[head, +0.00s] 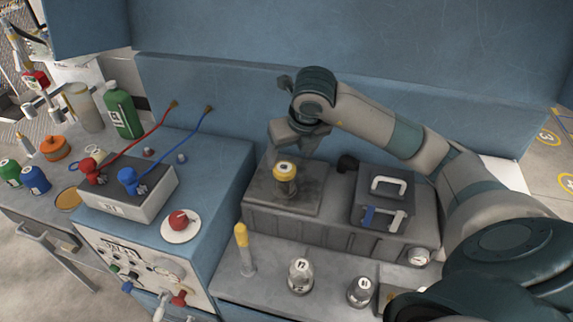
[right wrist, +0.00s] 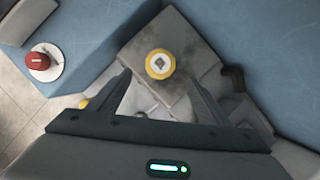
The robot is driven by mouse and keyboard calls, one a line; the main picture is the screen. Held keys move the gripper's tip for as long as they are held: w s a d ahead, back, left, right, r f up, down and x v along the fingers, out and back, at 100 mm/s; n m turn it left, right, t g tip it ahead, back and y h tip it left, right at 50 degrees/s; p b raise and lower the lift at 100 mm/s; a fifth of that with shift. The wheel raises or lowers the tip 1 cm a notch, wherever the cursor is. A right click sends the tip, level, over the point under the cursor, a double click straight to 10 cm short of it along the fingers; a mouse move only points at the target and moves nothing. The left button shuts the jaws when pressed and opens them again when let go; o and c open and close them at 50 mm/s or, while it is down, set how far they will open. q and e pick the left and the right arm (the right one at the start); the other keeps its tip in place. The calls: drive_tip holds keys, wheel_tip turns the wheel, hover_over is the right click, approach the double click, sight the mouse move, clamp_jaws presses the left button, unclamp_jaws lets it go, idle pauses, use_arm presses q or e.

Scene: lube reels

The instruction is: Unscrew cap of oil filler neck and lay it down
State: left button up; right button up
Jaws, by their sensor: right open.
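The cap (head: 286,168) is yellow-rimmed with a pale top. It sits upright on the oil filler neck (head: 286,187), which rises from the left part of a grey housing. The cap also shows in the right wrist view (right wrist: 160,64), just beyond and between the fingertips. My right gripper (head: 297,145) hangs just behind and above the cap in the head view. In the right wrist view its two fingers (right wrist: 159,77) are spread apart with nothing held. I cannot tell exactly how high it is over the cap. My left gripper is not in view.
A dark box with a pale handle (head: 389,186) stands on the housing's right part. A yellow-topped cylinder (head: 242,240) and metal weights (head: 300,275) stand in front. A blue cabinet (head: 210,205) with a red knob (head: 179,220) is left. A blue wall (head: 220,85) rises behind.

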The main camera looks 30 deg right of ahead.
sight(288, 168)
drive_tip(key=p+x, duration=0.1)
drive_tip(key=x, duration=0.6)
drive_tip(key=shift+w+f+p, duration=0.15)
drive_tip(key=shift+f+p, duration=0.15)
drive_tip(key=c, duration=1.2)
drive_tip(key=shift+o, duration=0.2)
drive_tip(key=shift+d+f+n+b, duration=0.15)
drive_tip(key=shift+d+n+b, duration=0.05)
drive_tip(key=shift+n+b, duration=0.6)
drive_tip(key=n+y+b, duration=0.1)
drive_tip(key=n+b, duration=0.2)
drive_tip(key=shift+d+y, duration=0.2)
drive_tip(key=shift+y, duration=0.2)
drive_tip(key=shift+d+n, duration=0.15)
drive_tip(key=shift+n, duration=0.15)
